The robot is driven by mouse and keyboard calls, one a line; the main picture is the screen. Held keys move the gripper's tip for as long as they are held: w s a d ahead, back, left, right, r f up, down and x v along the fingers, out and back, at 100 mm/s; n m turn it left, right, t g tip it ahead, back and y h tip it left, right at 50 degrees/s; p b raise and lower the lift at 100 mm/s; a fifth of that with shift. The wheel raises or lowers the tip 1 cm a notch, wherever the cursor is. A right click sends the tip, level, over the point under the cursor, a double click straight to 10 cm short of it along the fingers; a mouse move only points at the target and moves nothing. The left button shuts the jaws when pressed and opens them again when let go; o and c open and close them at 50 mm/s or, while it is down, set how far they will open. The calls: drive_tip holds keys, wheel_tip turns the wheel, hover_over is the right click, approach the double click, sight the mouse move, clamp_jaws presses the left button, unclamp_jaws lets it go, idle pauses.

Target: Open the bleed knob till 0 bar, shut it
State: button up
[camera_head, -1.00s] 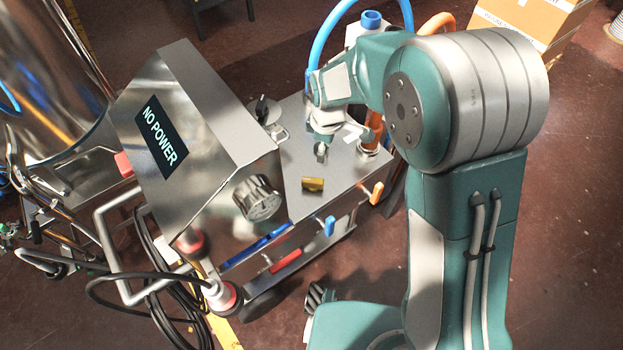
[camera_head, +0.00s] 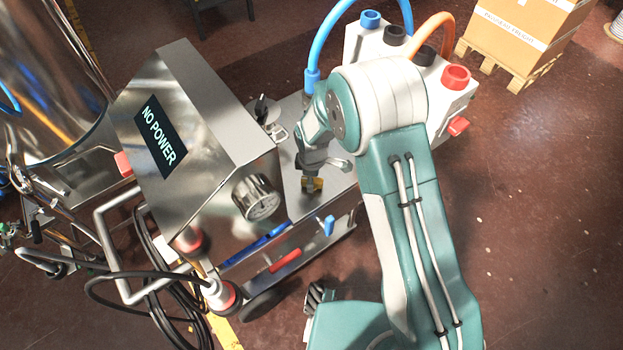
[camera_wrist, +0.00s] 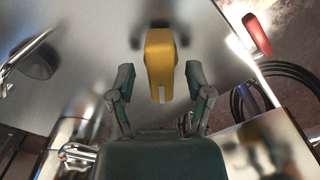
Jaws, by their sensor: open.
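The yellow bleed knob (camera_head: 312,185) stands on the steel top plate of the machine. In the wrist view the knob (camera_wrist: 160,58) lies between the two fingers of my gripper (camera_wrist: 160,82), with a gap visible on each side.
A steel cabinet (camera_head: 205,120) with a "NO POWER" display (camera_head: 160,137) rises left of my gripper. A blue handle (camera_head: 329,226) and a red handle (camera_head: 285,260) stick out in front. A white block with coloured caps (camera_head: 455,82) and blue and orange hoses stand behind my arm.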

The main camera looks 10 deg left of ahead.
drive_tip(key=shift+f, duration=0.25)
drive_tip(key=shift+c, duration=0.3)
clamp_jaws()
